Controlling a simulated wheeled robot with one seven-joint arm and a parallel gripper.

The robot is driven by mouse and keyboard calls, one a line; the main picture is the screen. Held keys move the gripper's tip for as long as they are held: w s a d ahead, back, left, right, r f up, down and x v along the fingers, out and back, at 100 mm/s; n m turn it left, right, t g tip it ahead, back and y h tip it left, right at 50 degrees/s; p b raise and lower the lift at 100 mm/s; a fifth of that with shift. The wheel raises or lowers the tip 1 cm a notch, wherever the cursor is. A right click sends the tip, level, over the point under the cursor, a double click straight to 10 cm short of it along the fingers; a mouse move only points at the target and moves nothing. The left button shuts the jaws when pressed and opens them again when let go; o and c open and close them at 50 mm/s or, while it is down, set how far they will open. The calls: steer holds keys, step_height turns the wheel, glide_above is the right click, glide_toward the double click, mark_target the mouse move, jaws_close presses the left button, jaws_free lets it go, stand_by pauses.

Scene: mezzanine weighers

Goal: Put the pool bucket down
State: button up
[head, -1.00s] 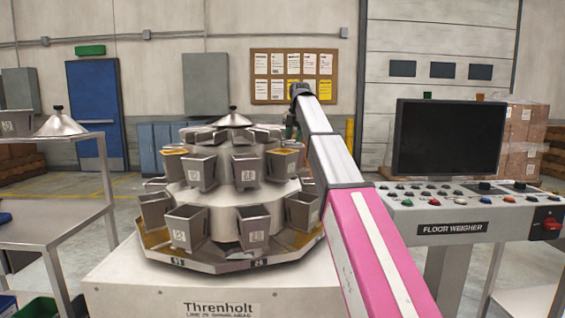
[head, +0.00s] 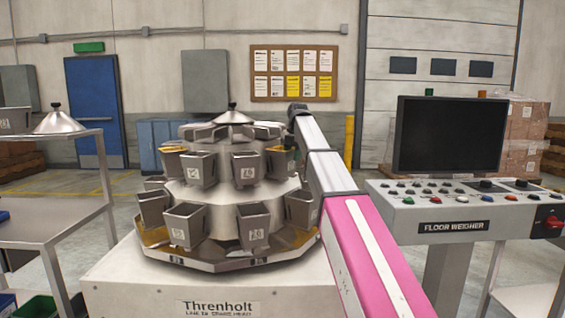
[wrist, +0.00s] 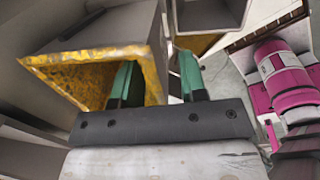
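Metal buckets hang in two rows around the round weigher (head: 225,205). In the wrist view a grey bucket with a worn yellow rim (wrist: 50,68) is close at the left, its mouth facing the camera. My gripper (wrist: 157,72) has two green fingers set well apart. One finger lies over the bucket's mouth and the other is outside its right wall, so the wall is between them with gaps showing. I cannot tell whether this is the pool bucket.
A second bucket (wrist: 207,14) is just beyond the fingers. A control console with a dark screen (head: 450,137) stands at the right. A metal table (head: 60,205) stands at the left, with a cone-shaped lid (head: 60,123) on its upper shelf. The floor between table and weigher is open.

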steer(key=shift+a+f, duration=0.1)
steer(key=shift+f, duration=0.7)
jaws_close()
